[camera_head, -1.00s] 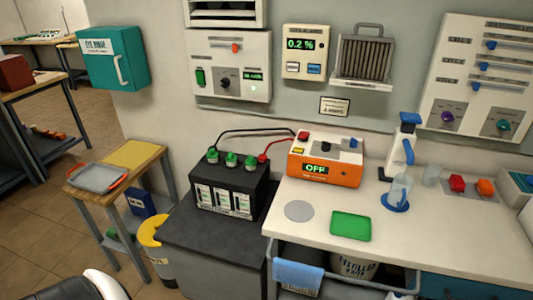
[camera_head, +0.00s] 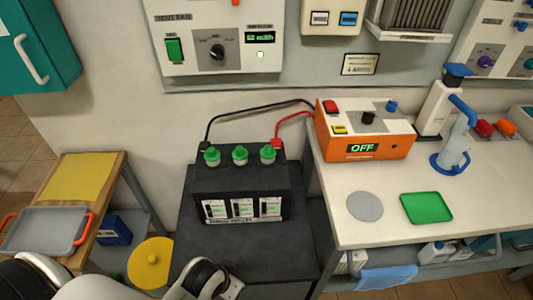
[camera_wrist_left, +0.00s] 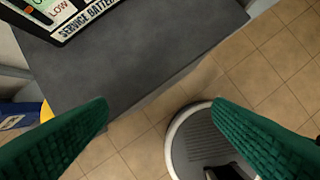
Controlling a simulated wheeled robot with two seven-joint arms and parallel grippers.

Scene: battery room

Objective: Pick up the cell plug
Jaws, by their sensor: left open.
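Three green cell plugs, the left one (camera_head: 211,155), the middle one (camera_head: 240,154) and the right one (camera_head: 268,153), sit upright in a row on top of the black service battery (camera_head: 240,183). The battery stands on a dark grey stand (camera_head: 240,252). In the left wrist view, my left gripper (camera_wrist_left: 160,101) is open and empty, its green fingers wide apart. It is above the stand's front edge and the floor, with part of the battery's label (camera_wrist_left: 88,18) at upper left. No cell plug shows there. My right gripper is not in view.
A black and a red cable run from the battery to the orange charger (camera_head: 365,135), reading OFF. A green tray (camera_head: 427,207) and a grey disc (camera_head: 364,206) lie on the white bench. A side table with a grey tray (camera_head: 45,230) stands left. A yellow round object (camera_head: 150,262) is low beside the stand.

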